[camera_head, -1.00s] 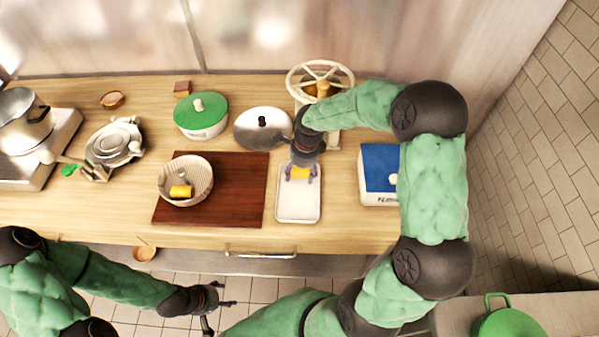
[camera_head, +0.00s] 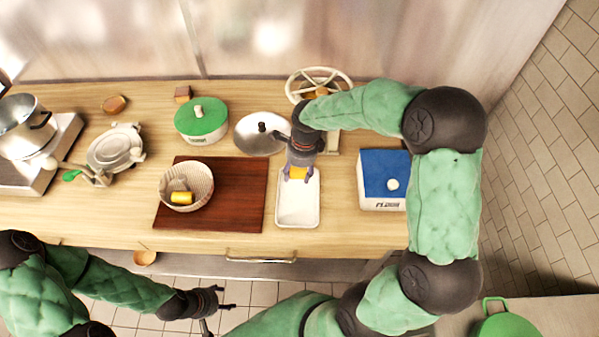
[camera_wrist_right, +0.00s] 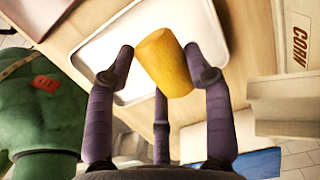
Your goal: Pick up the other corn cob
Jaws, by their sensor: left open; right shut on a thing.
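One yellow corn cob (camera_head: 297,173) is held in my right gripper (camera_head: 297,177), over the back end of the white tray (camera_head: 298,210). In the right wrist view the fingers of my right gripper (camera_wrist_right: 165,75) are closed around this cob (camera_wrist_right: 165,62), with the tray (camera_wrist_right: 100,60) behind it. Another yellow cob (camera_head: 181,198) lies in the ribbed pale bowl (camera_head: 206,178) on the dark red board. My left gripper (camera_head: 228,306) is open and empty, low in front of the counter.
The dark red board (camera_head: 240,195) lies left of the tray. A blue-topped box (camera_head: 378,165) stands right of it. A steel lid (camera_head: 250,135), a green-lidded pot (camera_head: 205,115) and a wheeled press (camera_head: 320,72) stand behind. A drawer handle (camera_head: 260,258) juts from the counter front.

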